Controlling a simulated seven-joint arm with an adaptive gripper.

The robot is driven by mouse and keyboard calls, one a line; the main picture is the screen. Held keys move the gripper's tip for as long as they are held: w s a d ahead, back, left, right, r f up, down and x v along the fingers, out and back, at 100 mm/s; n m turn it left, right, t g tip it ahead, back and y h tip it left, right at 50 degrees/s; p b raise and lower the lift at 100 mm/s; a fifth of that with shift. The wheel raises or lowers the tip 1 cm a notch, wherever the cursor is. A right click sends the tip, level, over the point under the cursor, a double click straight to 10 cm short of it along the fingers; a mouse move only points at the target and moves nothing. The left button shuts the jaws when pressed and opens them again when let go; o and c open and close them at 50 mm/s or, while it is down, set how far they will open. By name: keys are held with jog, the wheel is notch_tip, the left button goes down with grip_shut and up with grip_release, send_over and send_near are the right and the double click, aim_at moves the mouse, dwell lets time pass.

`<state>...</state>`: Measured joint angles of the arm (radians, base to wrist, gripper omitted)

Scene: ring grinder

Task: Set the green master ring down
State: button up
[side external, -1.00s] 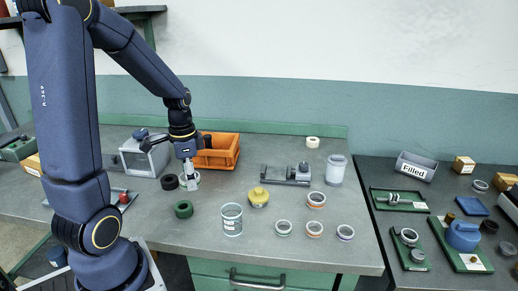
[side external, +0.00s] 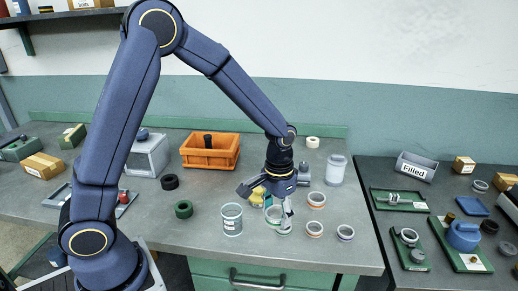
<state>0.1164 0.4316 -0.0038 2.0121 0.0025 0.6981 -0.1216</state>
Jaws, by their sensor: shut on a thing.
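A pale ring with a green band, the green master ring (side external: 273,214), is in my gripper (side external: 279,216), which is shut on it. My gripper points down over the front middle of the grey bench, partly covering the ring. Another pale ring with a green band (side external: 284,230) lies on the bench just below and beside the fingertips. I cannot tell whether the held ring touches it or the bench.
Pale rings with orange bands (side external: 317,200) and a dark-banded one (side external: 345,233) lie to the right. The bench's front edge is near.

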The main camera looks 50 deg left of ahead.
jog(key=a, duration=0.4)
notch_tip(320, 180, up, 11)
jog(key=s+a+n, duration=0.4)
jog(key=a, duration=0.7)
jog(key=s+a+n, duration=0.4)
jog(key=a, duration=0.7)
jog(key=s+a+n, duration=0.5)
jog(key=s+a, duration=0.4)
jog(key=s, duration=0.2)
jog(key=shift+m, duration=0.3)
jog(key=w+a+f, duration=0.2)
jog(key=f, duration=0.1)
jog(key=w+a+f, duration=0.2)
jog(key=f, duration=0.1)
jog(key=w+a+f, duration=0.2)
jog(key=w+f, duration=0.1)
jog(key=shift+a+f, duration=0.35)
jog(key=shift+f, duration=0.05)
send_over(179, 174)
jog(key=f, duration=0.4)
jog(key=shift+s+d+f, duration=0.15)
jog(key=shift+s+f, duration=0.05)
jog(key=shift+f, duration=0.2)
jog(key=shift+w+f, duration=0.15)
jog(key=shift+f, duration=1.55)
